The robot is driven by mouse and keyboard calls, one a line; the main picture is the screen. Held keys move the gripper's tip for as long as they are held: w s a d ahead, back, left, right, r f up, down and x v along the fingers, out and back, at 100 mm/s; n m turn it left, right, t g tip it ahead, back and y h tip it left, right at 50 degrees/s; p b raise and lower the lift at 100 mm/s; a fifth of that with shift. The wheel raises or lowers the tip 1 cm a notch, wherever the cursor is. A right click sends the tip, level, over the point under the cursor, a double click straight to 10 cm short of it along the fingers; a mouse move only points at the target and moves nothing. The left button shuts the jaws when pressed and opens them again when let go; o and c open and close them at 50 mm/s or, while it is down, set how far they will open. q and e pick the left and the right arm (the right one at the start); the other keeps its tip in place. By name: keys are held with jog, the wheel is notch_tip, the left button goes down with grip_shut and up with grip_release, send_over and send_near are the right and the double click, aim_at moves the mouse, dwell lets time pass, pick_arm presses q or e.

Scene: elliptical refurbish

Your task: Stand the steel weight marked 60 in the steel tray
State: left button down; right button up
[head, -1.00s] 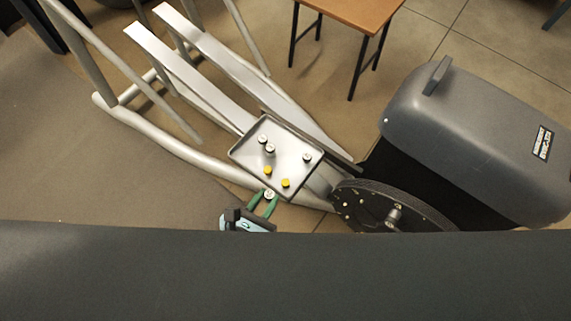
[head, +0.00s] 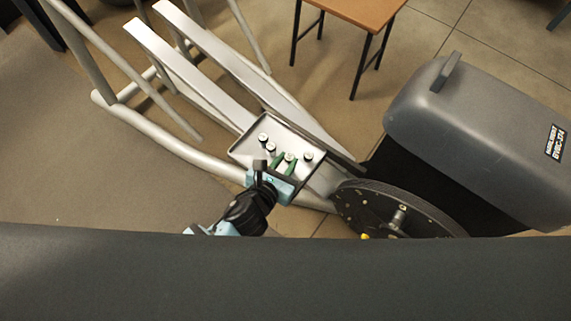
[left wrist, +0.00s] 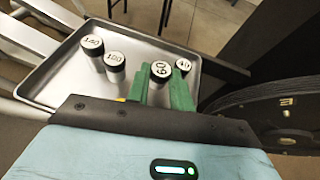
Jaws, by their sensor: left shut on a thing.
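The steel weight marked 60 (left wrist: 160,72) is upright between the green fingers of my left gripper (head: 284,162), which is shut on it. It also shows in the head view (head: 290,157), over the right part of the steel tray (head: 242,151). The tray's raised rim shows in the left wrist view (left wrist: 40,88). I cannot tell whether the weight's base touches the tray floor; the gripper hides it. My right gripper is not in view.
Weights marked 140 (left wrist: 92,45) and seemingly 180 (left wrist: 114,60) stand left of the held weight. One marked 40 (left wrist: 183,65) stands close on its right. A yellow piece (left wrist: 120,99) is mostly hidden. A dark wheel (head: 400,208) lies right of the tray.

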pick_arm(q)
notch_tip(320, 180, down, 2)
jog(key=shift+s+f+b, duration=0.1)
jog(key=shift+b, duration=0.25)
jog(key=c, duration=1.2)
grip_release()
jog(key=shift+r, duration=0.2)
jog(key=p+v, duration=0.3)
jog(key=v, duration=0.9)
